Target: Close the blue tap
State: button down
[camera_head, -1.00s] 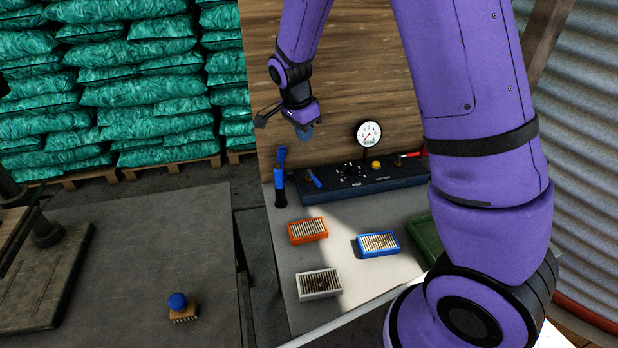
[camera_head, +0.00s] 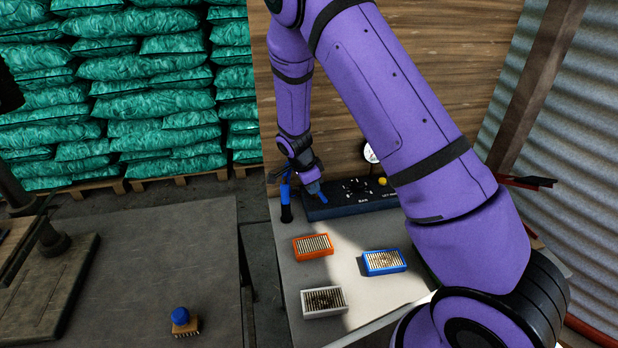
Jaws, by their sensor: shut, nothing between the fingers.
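The blue tap (camera_head: 322,198) sits at the left end of a dark panel (camera_head: 366,207) on the light bench. Only a small blue part of its lever shows, right beside my fingertips. My gripper (camera_head: 314,188) points down at the tap, shut and empty. It looks very close to the lever; I cannot tell whether it touches. My wrist hides part of the tap, so the lever's angle is unclear.
A blue-topped dark tool (camera_head: 285,205) stands just left of the panel. A yellow button (camera_head: 382,181) and a gauge (camera_head: 370,153) are to the right, partly behind my arm. Orange (camera_head: 313,246), blue (camera_head: 384,262) and grey (camera_head: 324,302) boxes lie in front.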

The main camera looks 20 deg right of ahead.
jog(key=shift+x, duration=1.55)
jog(key=shift+s+d+n+t, duration=0.25)
jog(key=shift+d+n, duration=0.25)
jog(key=shift+n, duration=0.5)
